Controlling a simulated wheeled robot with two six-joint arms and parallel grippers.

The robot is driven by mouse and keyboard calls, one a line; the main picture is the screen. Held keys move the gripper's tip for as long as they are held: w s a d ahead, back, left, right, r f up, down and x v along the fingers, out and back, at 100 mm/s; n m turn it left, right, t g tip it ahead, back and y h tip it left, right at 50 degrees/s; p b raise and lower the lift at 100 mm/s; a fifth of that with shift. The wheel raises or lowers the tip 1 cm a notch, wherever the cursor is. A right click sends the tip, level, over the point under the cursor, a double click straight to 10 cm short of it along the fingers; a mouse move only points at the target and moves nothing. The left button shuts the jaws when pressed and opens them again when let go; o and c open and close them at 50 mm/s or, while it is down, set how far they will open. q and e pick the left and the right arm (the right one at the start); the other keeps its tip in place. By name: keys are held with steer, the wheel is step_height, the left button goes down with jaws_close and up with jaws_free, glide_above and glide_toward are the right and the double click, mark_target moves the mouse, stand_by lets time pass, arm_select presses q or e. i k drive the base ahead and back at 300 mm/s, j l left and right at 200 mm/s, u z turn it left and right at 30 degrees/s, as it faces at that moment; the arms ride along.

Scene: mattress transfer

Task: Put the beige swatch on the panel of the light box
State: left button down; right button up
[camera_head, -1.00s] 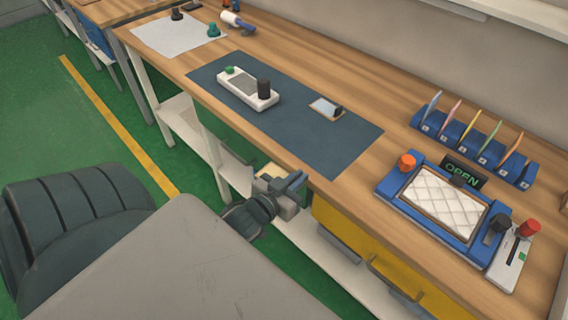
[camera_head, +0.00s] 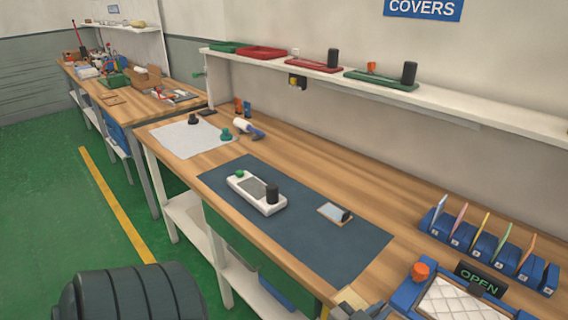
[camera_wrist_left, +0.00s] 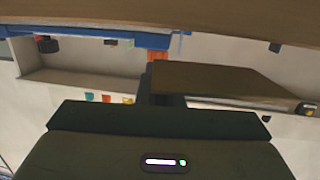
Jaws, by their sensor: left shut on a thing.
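My left gripper (camera_head: 362,310) is at the bottom edge of the head view, partly cut off, near the bench's front edge. It is shut on the beige swatch (camera_head: 347,298), which shows small there. In the left wrist view the swatch (camera_wrist_left: 225,80) looks like a flat brownish plate sticking out from the dark jaws. A white box (camera_head: 241,182) with a grey panel (camera_head: 252,186), a green button and a black knob lies on the dark blue mat (camera_head: 315,248); it appears to be the light box. The panel looks bare. My right gripper is not in view.
A small framed plate (camera_head: 331,211) lies on the mat, right of the white box. A blue frame (camera_head: 404,297) with a quilted pad, an OPEN sign (camera_head: 480,277) and a blue rack (camera_head: 490,255) stand at the right. A shelf (camera_head: 440,107) runs along the wall.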

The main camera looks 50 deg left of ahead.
mark_target(243, 187)
steer(key=k+j+z, duration=0.2)
steer(key=j, duration=0.2)
steer(key=j+z, duration=0.2)
steer(key=j, duration=0.25)
steer(key=k+j+z, duration=0.4)
steer(key=j, duration=0.3)
steer(key=k, duration=0.05)
